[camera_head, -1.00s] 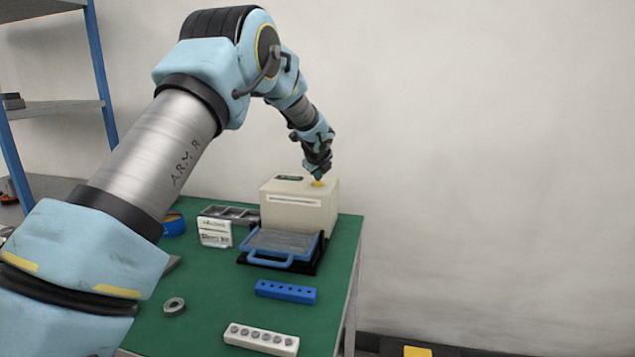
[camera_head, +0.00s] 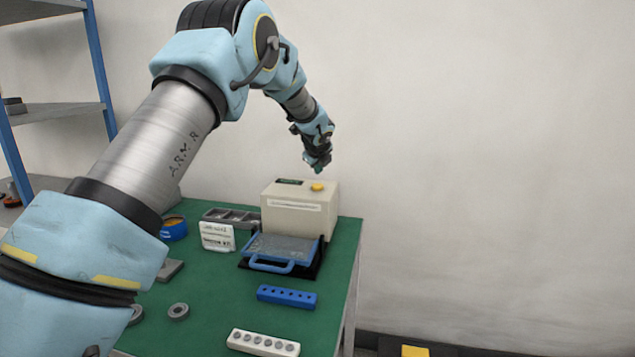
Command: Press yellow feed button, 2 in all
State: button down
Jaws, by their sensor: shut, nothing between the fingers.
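The yellow feed button (camera_head: 317,187) sits on top of a cream box-shaped machine (camera_head: 295,220) at the back right of the green table. The machine has a slot in its front and a dark panel on its top. My gripper (camera_head: 318,170) hangs just above the button, pointing down, with a small gap between them. It is shut and empty. The button is in plain view and nothing touches it.
A blue-handled tray (camera_head: 283,266) stands in front of the machine. A white card (camera_head: 217,237), a blue perforated block (camera_head: 286,296), a white block (camera_head: 262,343) and a grey ring (camera_head: 178,311) are on the table (camera_head: 225,290).

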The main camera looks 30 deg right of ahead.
aim_at(318, 187)
jog(key=shift+r+p, duration=1.05)
jog(key=shift+r, duration=0.5)
jog(key=shift+f, duration=0.1)
jog(key=shift+a, duration=0.3)
jog(key=s+a+n+g+y, duration=0.15)
jog(key=a+n, duration=0.65)
jog(key=a, duration=0.8)
jog(key=s+a+n+g+y, duration=0.1)
jog(key=s+a+n+y, duration=0.15)
jog(key=a+n, duration=0.95)
jog(key=s+a+f+n+g, duration=0.2)
jog(key=s+a+n, duration=0.4)
jog(key=s+a, duration=0.5)
jog(key=s+a+f+n+g, duration=0.1)
jog(key=s+a+n, duration=0.5)
jog(key=s+a, duration=0.6)
jog(key=shift+a+f+g+y, duration=0.3)
jog(key=shift+a+f+g, duration=0.05)
jog(key=shift+a, duration=0.1)
